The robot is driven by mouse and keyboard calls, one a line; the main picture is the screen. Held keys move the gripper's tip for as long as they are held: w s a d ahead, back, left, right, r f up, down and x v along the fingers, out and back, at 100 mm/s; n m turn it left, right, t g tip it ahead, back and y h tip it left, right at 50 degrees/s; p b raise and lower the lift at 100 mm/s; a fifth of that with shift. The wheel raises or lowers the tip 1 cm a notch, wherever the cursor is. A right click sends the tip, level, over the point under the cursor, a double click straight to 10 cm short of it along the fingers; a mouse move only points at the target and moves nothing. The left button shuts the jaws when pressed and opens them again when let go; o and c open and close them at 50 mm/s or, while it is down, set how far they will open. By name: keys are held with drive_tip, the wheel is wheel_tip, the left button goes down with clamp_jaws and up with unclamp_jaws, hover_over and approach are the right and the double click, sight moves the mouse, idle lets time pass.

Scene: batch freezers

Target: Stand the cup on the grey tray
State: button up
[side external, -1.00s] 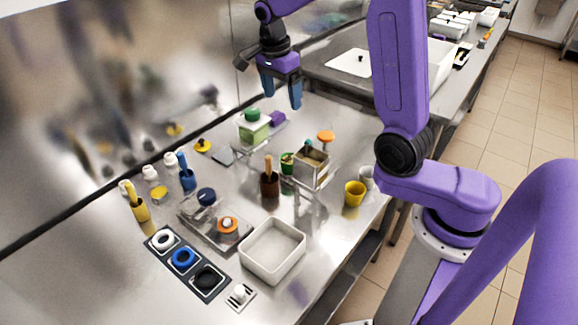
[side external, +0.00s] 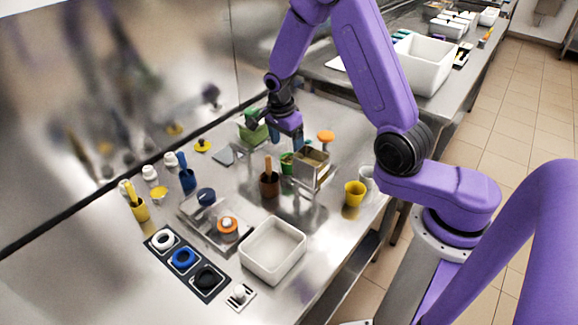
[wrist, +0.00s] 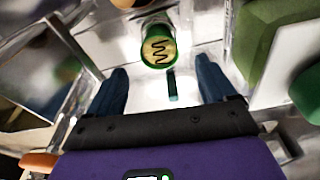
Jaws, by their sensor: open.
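My gripper (side external: 285,138) is open and empty, pointing down just above a small green cup (side external: 287,163). In the wrist view the green cup (wrist: 158,48) shows from above, with a yellow inside and a dark squiggle. It lies ahead of the gap between my open fingers (wrist: 161,80), apart from them. A yellow cup (side external: 354,194) and a pale cup (side external: 367,175) stand near the right edge of the counter. A grey metal tray (side external: 232,247) at the left middle bears an orange-ringed item and a dark blue round item.
A metal bin (side external: 312,170) stands close to the right of the green cup, and a brown pot (side external: 269,184) with a wooden handle stands to its left. A green box (side external: 250,132) is behind. A white basin (side external: 272,250) stands in front.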

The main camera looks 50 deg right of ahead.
sight(289, 158)
drive_tip(key=shift+s+d+f, duration=0.1)
drive_tip(key=shift+d+f, duration=0.15)
drive_tip(key=shift+f, duration=1.45)
drive_tip(key=shift+d+f, duration=0.2)
drive_tip(key=shift+f, duration=1.45)
drive_tip(key=shift+c, duration=0.3)
drive_tip(key=c, duration=1)
drive_tip(key=shift+r, duration=0.1)
drive_tip(key=shift+c, duration=0.6)
